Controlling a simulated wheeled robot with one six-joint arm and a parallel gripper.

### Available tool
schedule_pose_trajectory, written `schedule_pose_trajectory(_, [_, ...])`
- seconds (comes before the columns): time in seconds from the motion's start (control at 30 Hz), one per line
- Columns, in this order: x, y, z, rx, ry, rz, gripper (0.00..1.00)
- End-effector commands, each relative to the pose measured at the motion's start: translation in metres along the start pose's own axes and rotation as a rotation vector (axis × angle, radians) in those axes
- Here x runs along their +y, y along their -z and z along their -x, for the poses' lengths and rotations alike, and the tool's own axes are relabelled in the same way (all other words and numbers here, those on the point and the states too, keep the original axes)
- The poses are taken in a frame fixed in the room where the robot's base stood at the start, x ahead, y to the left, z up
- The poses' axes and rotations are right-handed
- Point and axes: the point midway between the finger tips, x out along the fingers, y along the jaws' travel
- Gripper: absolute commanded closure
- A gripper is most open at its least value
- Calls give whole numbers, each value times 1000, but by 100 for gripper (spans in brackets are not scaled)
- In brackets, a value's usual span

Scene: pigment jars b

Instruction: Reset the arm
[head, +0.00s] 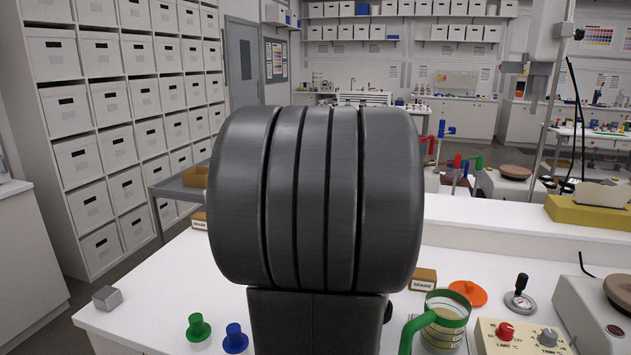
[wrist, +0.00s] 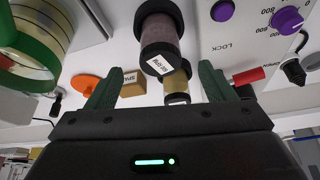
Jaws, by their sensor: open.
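My gripper (wrist: 157,80) shows in the wrist view with its two dark green fingers spread wide and nothing held between them. A jar with dark ends, a dull purple-brown body and a white label (wrist: 160,45) appears ahead of the gap. A yellow-bodied jar (wrist: 177,85) shows partly behind it, between the fingers in the picture. How far the jars stand from the fingertips is hard to tell. In the head view my own dark arm fills the middle and hides the jars; my gripper is not visible there.
A green-handled measuring jug (head: 440,322), orange lid (head: 467,292), SPARE block (head: 423,279) and control box (head: 520,338) stand right of my arm. Green (head: 198,328) and blue (head: 235,338) knobbed pieces and a grey metal block (head: 107,297) lie left. White tabletop (head: 160,280) is clear between them.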

Motion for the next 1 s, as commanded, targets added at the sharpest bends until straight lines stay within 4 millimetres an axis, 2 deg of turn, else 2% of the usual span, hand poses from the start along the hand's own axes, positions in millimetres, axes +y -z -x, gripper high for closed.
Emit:
schedule_pose_trajectory(0.03, [-1, 1, 12, 5, 3, 0, 24])
schedule_pose_trajectory(0.27, [0, 0, 58, 4, 3, 0, 24])
schedule_pose_trajectory(0.7, [1, -2, -32, -6, -2, 0, 24])
schedule_pose_trajectory(1.0, [0, -2, -85, -5, -1, 0, 24])
